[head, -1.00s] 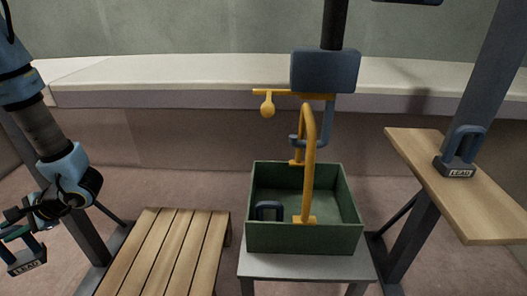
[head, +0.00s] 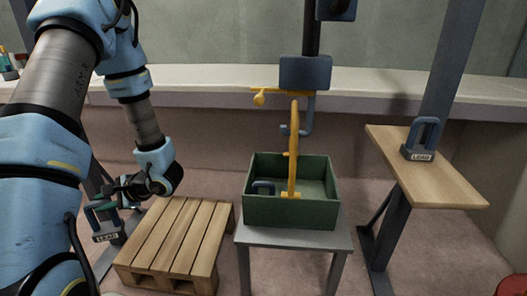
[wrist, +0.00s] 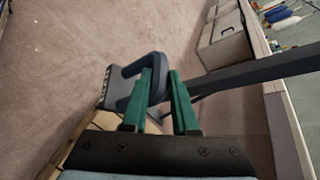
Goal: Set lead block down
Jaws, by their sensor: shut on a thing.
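My gripper (head: 103,206) is shut on the handle of a dark blue-grey lead block (head: 106,233) at the left of the head view. The block hangs below the fingers, in the air left of the slatted wooden pallet (head: 178,239). The wrist view shows the green fingers (wrist: 160,75) at the block's looped handle (wrist: 148,60), with its labelled body (wrist: 108,88) to the left. A second lead block (head: 420,152) stands upright on the wooden shelf (head: 445,188) at right. Another similar handle (head: 263,187) shows inside the green box; its lower part is hidden.
The green box (head: 290,214) stands on a small grey table (head: 293,238). The pallet top is clear. Dark slanted posts stand at left and right (head: 378,250).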

